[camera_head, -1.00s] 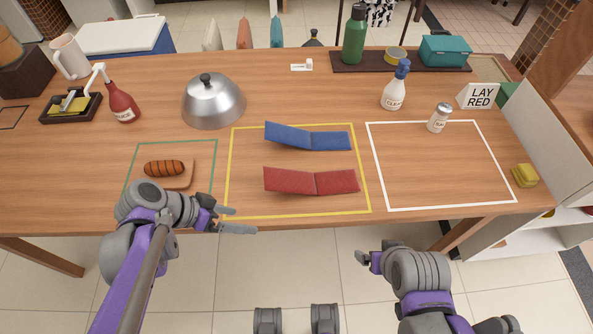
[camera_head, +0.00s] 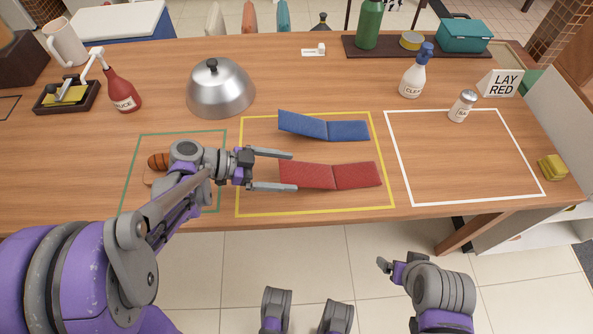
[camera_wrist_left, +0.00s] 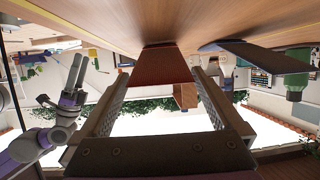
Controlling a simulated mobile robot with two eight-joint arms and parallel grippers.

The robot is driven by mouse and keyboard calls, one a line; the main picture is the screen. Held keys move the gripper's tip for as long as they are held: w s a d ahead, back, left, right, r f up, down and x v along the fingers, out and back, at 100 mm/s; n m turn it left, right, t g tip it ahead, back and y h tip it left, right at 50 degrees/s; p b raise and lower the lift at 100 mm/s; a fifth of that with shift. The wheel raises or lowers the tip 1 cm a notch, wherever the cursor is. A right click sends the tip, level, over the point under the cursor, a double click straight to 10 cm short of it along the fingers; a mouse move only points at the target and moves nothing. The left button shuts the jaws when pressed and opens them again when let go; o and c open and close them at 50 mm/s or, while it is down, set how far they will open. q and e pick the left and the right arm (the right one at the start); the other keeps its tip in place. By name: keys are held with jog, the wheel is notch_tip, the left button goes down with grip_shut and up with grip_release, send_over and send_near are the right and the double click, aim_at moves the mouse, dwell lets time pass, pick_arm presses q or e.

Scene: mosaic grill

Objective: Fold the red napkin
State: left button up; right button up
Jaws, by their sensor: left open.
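The red napkin (camera_head: 330,175) lies in the front part of the yellow outlined area, creased across its middle, its left half tilted up toward its left edge. My left gripper (camera_head: 292,170) is open and empty, its fingers pointing right at the napkin's raised left edge. One finger is near the far side of that edge and one near the front side. In the left wrist view the red napkin (camera_wrist_left: 160,66) shows ahead between the open fingers. My right gripper (camera_head: 385,263) is off the table's front edge, apart from the napkin; its jaw opening is unclear.
A blue napkin (camera_head: 322,126), similarly creased, lies just behind the red one. A steel dome (camera_head: 220,90) stands behind left. A sausage (camera_head: 158,160) is partly hidden by my left arm.

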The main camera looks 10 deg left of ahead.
aim_at(296, 172)
pick_arm(q)
jog(key=shift+x, duration=1.7)
grip_shut()
